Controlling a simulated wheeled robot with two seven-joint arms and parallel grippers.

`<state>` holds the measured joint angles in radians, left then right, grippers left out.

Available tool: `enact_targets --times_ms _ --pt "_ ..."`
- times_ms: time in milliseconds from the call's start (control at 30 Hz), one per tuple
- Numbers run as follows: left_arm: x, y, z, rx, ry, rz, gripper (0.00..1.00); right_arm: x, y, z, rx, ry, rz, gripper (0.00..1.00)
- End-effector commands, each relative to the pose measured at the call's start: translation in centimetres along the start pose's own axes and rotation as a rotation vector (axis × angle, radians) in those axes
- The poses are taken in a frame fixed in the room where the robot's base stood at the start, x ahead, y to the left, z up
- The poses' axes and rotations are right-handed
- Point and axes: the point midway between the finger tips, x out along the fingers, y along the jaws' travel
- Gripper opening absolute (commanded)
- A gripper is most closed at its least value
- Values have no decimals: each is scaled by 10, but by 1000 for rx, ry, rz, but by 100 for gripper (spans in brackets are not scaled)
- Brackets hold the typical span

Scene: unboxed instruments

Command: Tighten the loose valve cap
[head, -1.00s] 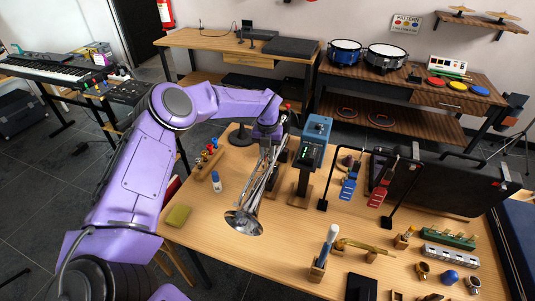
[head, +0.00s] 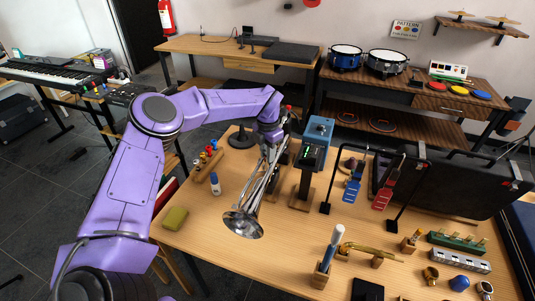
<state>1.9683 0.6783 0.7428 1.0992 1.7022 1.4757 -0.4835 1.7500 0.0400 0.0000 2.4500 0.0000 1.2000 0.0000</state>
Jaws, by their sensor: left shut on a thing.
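A silver trumpet (head: 262,185) stands tilted on the wooden table, its bell (head: 243,224) low and toward me. My left gripper (head: 270,137) is at the upper end of the trumpet, where the valves are. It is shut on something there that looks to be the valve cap. The cap and the fingertips are mostly hidden by the gripper's own body and too small to make out. My right gripper is not in view.
A blue-topped meter (head: 316,135) on a wooden stand is close to the right of the trumpet. A wooden rack (head: 207,167), a small bottle (head: 215,184) and a yellow-green pad (head: 175,218) lie to its left. Bare tabletop (head: 195,242) shows in front.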

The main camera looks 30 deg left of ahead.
Motion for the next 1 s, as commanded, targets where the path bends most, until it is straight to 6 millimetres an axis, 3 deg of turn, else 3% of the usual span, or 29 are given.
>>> enact_targets --times_ms 600,633,700,1000 --pt "0 -1 1 46 -4 -1 0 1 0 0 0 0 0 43" --pt "0 -1 1 46 -4 0 30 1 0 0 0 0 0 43" --pt "0 -1 1 46 -4 0 49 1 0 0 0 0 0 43" --pt "-2 1 -1 40 -2 -1 49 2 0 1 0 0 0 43"
